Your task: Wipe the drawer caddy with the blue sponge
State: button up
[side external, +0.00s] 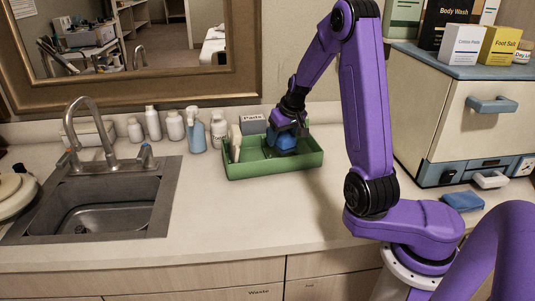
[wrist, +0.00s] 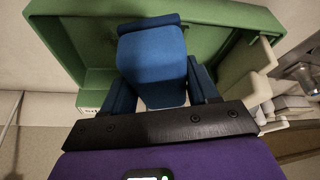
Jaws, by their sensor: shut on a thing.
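The green drawer caddy (side external: 275,168) sits on the counter in the side view. It also fills the upper part of the wrist view (wrist: 60,40). My gripper (side external: 286,131) is inside the caddy's outline, pointing down, near its middle and back. It is shut on a blue block, the blue sponge (side external: 285,145), which shows between the two blue fingers in the wrist view (wrist: 152,65). The sponge is low within the caddy's walls. I cannot tell whether its underside touches the caddy floor.
Pale upright items (side external: 235,145) stand at the caddy's left end. Behind are a grey box (side external: 253,124) and several bottles (side external: 196,130). The sink (side external: 100,205) is left. A flat blue pad (side external: 462,201) lies right, by the white-and-blue cabinet (side external: 440,115). The counter before the caddy is clear.

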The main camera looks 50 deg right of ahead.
jog(key=d+m, duration=0.2)
jog(key=d, duration=0.5)
jog(key=shift+s+d+f+h, duration=0.2)
jog(key=shift+d+h, duration=0.1)
jog(key=shift+d, duration=0.1)
jog(key=shift+f, duration=2.6)
jog(key=shift+w+a, duration=0.1)
jog(key=shift+w+a, duration=0.7)
jog(key=shift+a, duration=0.2)
jog(key=shift+w+a, duration=0.65)
jog(key=shift+a, duration=0.2)
jog(key=shift+f, duration=0.5)
